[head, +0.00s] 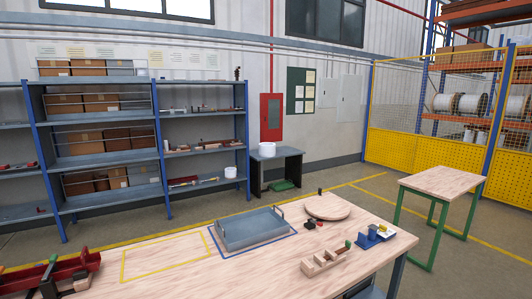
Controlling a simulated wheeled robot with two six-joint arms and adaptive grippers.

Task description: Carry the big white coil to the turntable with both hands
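A white coil (268,149) rests on top of a small dark stand (290,154) against the back wall. A smaller-looking white round thing (231,172) sits on a low shelf just left of it. A round pale wooden disc (328,207), which looks like the turntable, lies on the near workbench, right of centre, with nothing on it. A dark knob or post shows at its back edge. Neither of my grippers is in view.
The workbench (190,272) holds a grey tray (250,232), a wooden block (326,261), a blue fixture (374,237) and a red bin (48,272). A green-legged table (443,180) stands right. Shelves (105,160) line the wall. Open floor lies between bench and stand.

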